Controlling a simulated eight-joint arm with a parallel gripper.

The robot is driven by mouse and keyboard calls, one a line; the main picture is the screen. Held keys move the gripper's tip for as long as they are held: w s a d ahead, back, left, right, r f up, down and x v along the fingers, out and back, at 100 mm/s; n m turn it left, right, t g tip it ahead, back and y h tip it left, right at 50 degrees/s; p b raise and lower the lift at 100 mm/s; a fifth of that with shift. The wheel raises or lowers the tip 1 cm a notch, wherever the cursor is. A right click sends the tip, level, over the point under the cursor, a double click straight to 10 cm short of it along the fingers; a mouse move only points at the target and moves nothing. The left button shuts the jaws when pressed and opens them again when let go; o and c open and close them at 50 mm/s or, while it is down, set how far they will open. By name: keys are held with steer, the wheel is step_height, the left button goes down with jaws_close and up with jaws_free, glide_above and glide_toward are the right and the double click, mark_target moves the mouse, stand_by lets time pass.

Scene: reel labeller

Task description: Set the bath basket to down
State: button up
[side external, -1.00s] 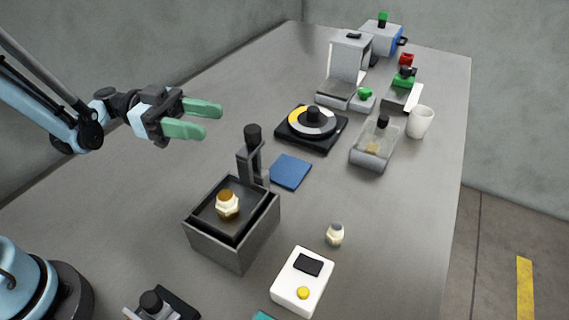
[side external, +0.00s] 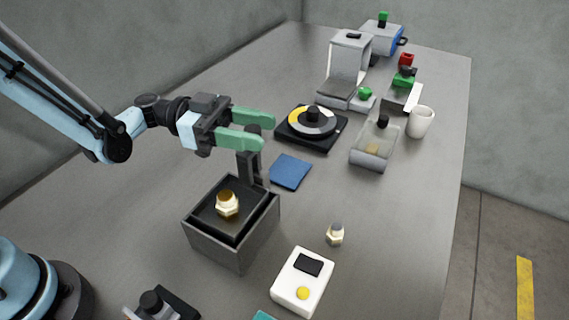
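The bath basket appears to be the dark tray (side external: 207,217) in the top of the grey box-shaped bath (side external: 222,247). It sits near the rim, with a brass hex part (side external: 228,204) on it. A dark upright post (side external: 250,168) stands at the back corner of the bath, and its black knob is now mostly hidden behind my fingers. My gripper (side external: 268,131) has green fingers, spread apart with a gap between them. They are beside or around the top of the post; I cannot tell whether they touch it.
A blue pad (side external: 290,172) lies right of the post. A black turntable (side external: 312,128) stands behind it. Bare table lies left of the bath.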

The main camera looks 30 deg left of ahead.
jaws_close()
steer(key=shift+f, duration=1.7)
steer(key=shift+o, duration=0.8)
jaws_free()
steer(key=s+a, duration=0.2)
steer(key=a, duration=1)
steer(key=shift+s, duration=0.2)
